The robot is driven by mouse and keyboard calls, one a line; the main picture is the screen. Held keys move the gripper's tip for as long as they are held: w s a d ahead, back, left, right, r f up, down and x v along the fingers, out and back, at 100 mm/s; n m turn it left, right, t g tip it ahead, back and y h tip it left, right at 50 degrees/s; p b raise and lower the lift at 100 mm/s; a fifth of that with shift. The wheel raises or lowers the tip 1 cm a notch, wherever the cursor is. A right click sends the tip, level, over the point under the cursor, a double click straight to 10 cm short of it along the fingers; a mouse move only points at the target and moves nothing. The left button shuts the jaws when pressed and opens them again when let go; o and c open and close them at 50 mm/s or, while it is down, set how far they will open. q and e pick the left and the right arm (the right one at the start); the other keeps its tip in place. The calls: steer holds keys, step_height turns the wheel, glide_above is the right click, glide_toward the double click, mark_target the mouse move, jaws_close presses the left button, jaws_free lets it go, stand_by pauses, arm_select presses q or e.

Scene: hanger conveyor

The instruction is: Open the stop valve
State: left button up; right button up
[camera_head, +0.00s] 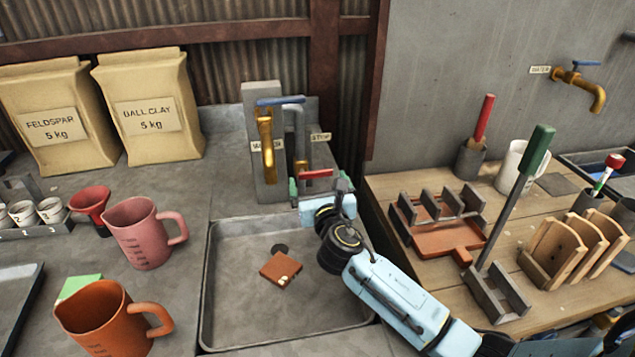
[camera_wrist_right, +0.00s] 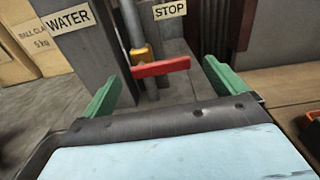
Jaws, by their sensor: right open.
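The stop valve has a red lever (camera_head: 316,174) on a grey upright pipe, behind the sink's back edge and below the STOP label (camera_head: 320,137). In the right wrist view the red lever (camera_wrist_right: 160,68) lies crosswise on a brass fitting (camera_wrist_right: 142,54), just ahead of the fingers. My right gripper (camera_wrist_right: 161,84) is open, with its green fingers to either side of the lever and apart from it. In the head view the right gripper (camera_head: 318,190) is at the sink's back edge, partly hidden by its own wrist. My left gripper is not in view.
A brass tap (camera_head: 266,145) with a blue handle stands left of the valve, by a concrete post (camera_head: 270,188). The sink (camera_head: 225,300) holds a brown tile (camera_head: 281,268). Pink (camera_head: 143,233) and orange (camera_head: 103,320) jugs stand left; a wooden bench (camera_head: 400,187) stands right.

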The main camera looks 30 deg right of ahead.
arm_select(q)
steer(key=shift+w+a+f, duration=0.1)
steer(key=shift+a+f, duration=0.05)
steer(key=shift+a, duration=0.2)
arm_select(e)
steer(key=shift+x, duration=0.85)
steer(key=shift+c, duration=0.3)
